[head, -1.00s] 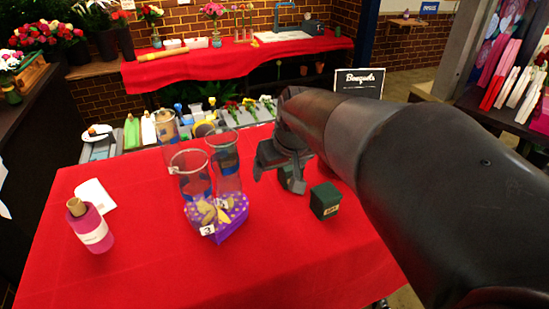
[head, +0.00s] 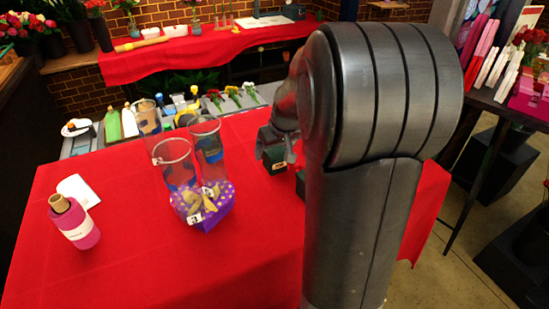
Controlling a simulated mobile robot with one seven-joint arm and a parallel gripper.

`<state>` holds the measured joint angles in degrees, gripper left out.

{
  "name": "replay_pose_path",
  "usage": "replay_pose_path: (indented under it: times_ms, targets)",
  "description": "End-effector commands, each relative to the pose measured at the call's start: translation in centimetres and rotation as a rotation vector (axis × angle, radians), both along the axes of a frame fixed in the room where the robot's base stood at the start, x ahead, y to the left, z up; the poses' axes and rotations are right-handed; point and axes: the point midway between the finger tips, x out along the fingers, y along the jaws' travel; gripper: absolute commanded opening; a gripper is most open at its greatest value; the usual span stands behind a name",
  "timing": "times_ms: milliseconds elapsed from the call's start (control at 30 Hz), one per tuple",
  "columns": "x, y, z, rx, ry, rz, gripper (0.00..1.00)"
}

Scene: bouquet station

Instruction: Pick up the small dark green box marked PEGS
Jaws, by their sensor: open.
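A small dark green box (head: 272,160) with a pale label stands on the red-covered table, right of the glass vases. The label is too small to read surely. My gripper (head: 286,147) is open, right at this box; one finger shows along its right side. I cannot tell whether the box is between the fingers or touched. A second dark green box (head: 300,183) stands nearer and to the right, mostly hidden behind my arm, its label out of sight. I cannot tell which of the two is marked PEGS.
Glass vases (head: 208,145) and a purple dotted box (head: 205,213) stand left of the gripper. A pink bottle (head: 75,224) and white card (head: 78,190) are further left. The red table's front (head: 190,270) is clear.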

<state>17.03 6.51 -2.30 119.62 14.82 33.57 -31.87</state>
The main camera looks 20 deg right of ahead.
Motion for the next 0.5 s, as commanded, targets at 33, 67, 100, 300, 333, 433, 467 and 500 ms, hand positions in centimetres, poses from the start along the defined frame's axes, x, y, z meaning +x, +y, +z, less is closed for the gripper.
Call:
replay_pose_path:
  times_ms: [33,67,100,300,333,433,467,500]
  targets:
    - [0.1,0.0,-0.4,0.001,0.002,-0.001,0.84]
    - [0.2,-0.1,-0.7,0.001,0.003,-0.001,0.84]
    - [0.4,-0.2,-1.1,0.002,0.004,0.000,0.84]
    - [1.4,-0.5,-3.8,0.002,0.004,0.000,0.84]
    - [1.5,-0.5,-4.0,0.001,0.003,-0.001,0.84]
    - [1.8,-0.5,-4.7,0.001,0.002,0.000,0.84]
    - [1.9,-0.5,-4.8,0.001,0.002,0.000,0.84]
    - [1.9,-0.5,-4.8,0.000,0.002,0.000,0.84]
